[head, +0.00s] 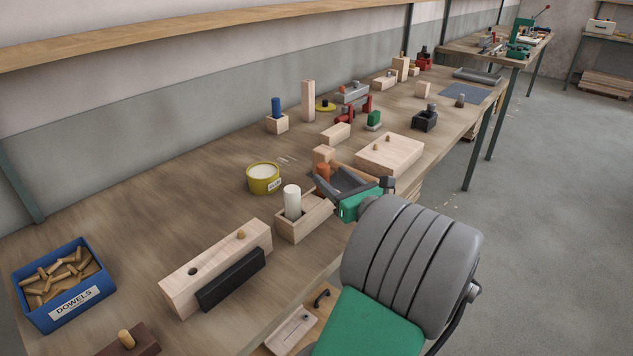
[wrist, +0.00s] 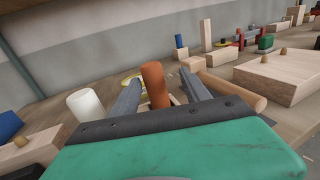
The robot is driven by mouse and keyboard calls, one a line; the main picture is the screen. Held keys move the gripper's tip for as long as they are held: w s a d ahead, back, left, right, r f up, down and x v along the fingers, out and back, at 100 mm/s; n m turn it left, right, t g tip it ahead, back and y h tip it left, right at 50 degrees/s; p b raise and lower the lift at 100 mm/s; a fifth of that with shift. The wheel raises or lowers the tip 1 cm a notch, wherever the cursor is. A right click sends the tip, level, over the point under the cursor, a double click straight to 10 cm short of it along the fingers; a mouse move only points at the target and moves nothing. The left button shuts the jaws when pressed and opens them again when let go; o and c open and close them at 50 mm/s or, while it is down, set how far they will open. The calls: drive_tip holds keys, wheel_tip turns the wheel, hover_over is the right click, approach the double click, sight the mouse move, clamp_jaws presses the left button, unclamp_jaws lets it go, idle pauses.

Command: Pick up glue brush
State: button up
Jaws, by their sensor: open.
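An upright orange-brown cylindrical handle (head: 322,171), which looks like the glue brush's handle, stands at the far end of a small wooden holder (head: 300,224). It also shows in the wrist view (wrist: 155,84), leaning slightly. A white cylinder (head: 292,202) stands in the same holder, nearer the front. My gripper (head: 328,178) is open over the holder's far end. In the wrist view its fingers (wrist: 159,76) lie on either side of the orange-brown handle, with visible gaps. The handle's lower end is hidden by my gripper, so any bristles cannot be seen.
A yellow tub (head: 263,182) stands left of the holder. A drilled wooden block (head: 205,275) with a black bar (head: 232,279) lies in front. A pale block with pegs (head: 390,153) lies beyond my gripper. A blue dowel box (head: 62,287) is at the left.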

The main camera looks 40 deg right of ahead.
drive_tip(key=x, duration=0.2)
drive_tip(key=a+x, duration=0.1)
drive_tip(key=x, duration=0.3)
drive_tip(key=shift+w+a, duration=0.1)
drive_tip(key=shift+w, duration=0.3)
drive_tip(key=shift+c, duration=0.5)
drive_tip(key=shift+s, duration=0.1)
clamp_jaws()
